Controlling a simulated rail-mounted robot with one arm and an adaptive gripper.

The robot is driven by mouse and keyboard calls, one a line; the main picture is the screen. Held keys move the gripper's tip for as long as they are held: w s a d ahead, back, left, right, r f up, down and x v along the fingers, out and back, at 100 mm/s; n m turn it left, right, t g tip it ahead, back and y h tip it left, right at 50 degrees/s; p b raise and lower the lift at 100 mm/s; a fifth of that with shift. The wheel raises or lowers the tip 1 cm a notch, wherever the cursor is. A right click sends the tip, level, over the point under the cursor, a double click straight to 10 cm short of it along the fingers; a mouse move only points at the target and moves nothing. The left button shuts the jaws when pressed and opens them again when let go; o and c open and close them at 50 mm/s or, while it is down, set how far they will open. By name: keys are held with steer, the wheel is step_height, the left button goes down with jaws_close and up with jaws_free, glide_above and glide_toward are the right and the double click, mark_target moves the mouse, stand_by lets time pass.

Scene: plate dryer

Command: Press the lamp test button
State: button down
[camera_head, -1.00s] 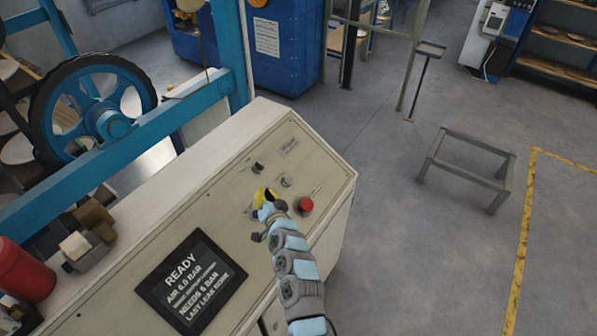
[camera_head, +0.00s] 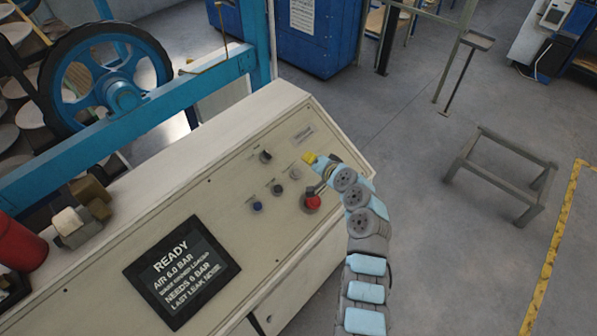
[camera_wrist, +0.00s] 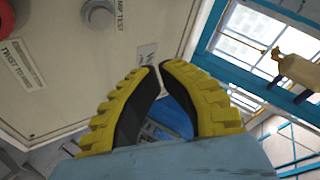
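The lamp test button (camera_wrist: 98,12) is a round grey button at the top of the wrist view, beside a partly cut-off label ending "MP TEST". In the head view it appears to be the pale grey button (camera_head: 295,174) on the sloped beige panel (camera_head: 225,225). My gripper (camera_head: 309,158) has yellow fingers and is just above and right of that button in the picture. In the wrist view my gripper (camera_wrist: 159,68) has its fingertips together with nothing between them. The button is apart from the fingertips there.
A red stop button (camera_head: 312,202) sits close below my gripper. A black knob (camera_head: 265,157), a dark button (camera_head: 277,190) and a blue button (camera_head: 257,206) are on the same panel. A screen (camera_head: 181,272) reads READY. A blue frame (camera_head: 150,112) stands behind the console.

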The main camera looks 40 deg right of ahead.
steer(key=b, duration=0.5)
glide_above(299, 174)
steer(key=f, duration=0.4)
steer(key=s+f, duration=0.1)
steer(key=f, duration=0.1)
steer(key=shift+f, duration=0.3)
steer(key=shift+w+f+b, duration=0.5)
steer(key=shift+f+b, duration=0.05)
steer(key=shift+b, duration=0.2)
steer(key=shift+a, duration=0.1)
steer(key=shift+w+f+b, duration=0.2)
steer(key=shift+f+b, duration=0.15)
steer(key=shift+b, duration=0.25)
steer(key=shift+w+f+b, duration=0.2)
steer(key=shift+f+b, duration=0.2)
steer(key=shift+b, duration=0.1)
stand_by(0.9)
steer(key=shift+r, duration=0.15)
steer(key=shift+s+r+p, duration=0.4)
steer(key=shift+r+p, duration=0.2)
steer(key=shift+r, duration=0.05)
